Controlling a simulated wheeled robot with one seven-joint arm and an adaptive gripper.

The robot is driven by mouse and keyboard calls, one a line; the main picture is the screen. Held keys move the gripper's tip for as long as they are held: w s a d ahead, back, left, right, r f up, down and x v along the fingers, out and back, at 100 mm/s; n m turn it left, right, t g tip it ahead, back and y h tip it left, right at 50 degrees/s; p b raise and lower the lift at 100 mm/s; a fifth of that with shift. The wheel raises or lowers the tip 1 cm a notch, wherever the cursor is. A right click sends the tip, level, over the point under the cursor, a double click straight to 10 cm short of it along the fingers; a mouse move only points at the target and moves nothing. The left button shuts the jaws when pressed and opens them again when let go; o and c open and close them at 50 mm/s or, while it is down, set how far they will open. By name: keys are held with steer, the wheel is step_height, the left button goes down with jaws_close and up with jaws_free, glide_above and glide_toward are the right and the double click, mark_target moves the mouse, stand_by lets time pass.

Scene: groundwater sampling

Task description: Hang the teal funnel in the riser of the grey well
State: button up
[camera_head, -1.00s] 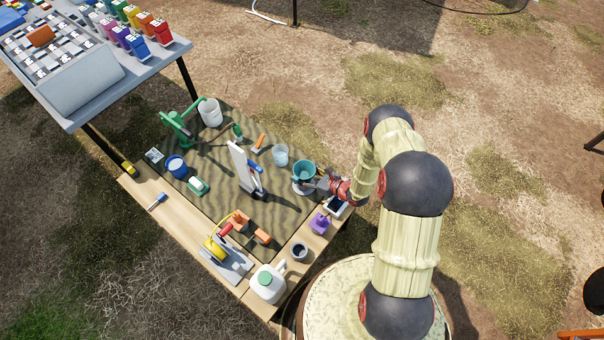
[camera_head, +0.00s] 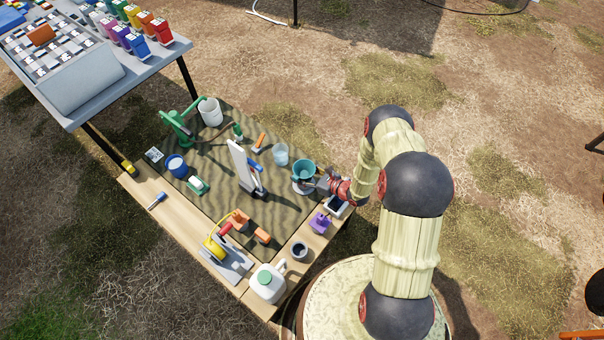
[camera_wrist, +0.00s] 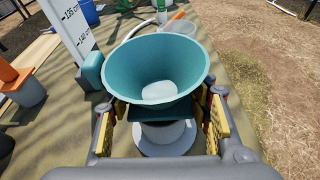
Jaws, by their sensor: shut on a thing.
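The teal funnel (camera_head: 304,169) is upright at the right side of the patterned mat, and it fills the middle of the wrist view (camera_wrist: 158,65). My gripper (camera_wrist: 162,112) is shut on the funnel just below its wide bowl, with a yellow-lined finger on each side. A grey-white round piece (camera_wrist: 165,138), which looks like the grey well, is directly beneath the funnel; its pale base also shows in the head view (camera_head: 301,189). The funnel's bowl hides the riser, so I cannot tell whether the spout is inside it.
A white measuring board (camera_head: 241,168) stands left of the funnel. A clear cup (camera_head: 280,155) is behind it. A purple block (camera_head: 319,223) and a dark-filled tray (camera_head: 336,206) are close to my gripper. The white jug (camera_head: 267,283) stands at the front.

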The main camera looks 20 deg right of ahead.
steer(key=shift+s+a+f, duration=0.1)
steer(key=shift+s+f, duration=0.55)
steer(key=shift+f, duration=0.3)
steer(key=o, duration=1.2)
steer(key=shift+f, duration=0.1)
steer(key=shift+a, duration=0.1)
steer(key=shift+w+r, duration=0.2)
steer(key=shift+w, duration=0.1)
steer(key=shift+s+d+r, duration=0.15)
steer(key=shift+d+r, duration=0.05)
steer(key=shift+d, duration=0.15)
steer(key=v, duration=1.1)
steer(key=shift+s, duration=0.2)
steer(key=shift+w+r, duration=0.1)
steer(key=shift+r, duration=0.15)
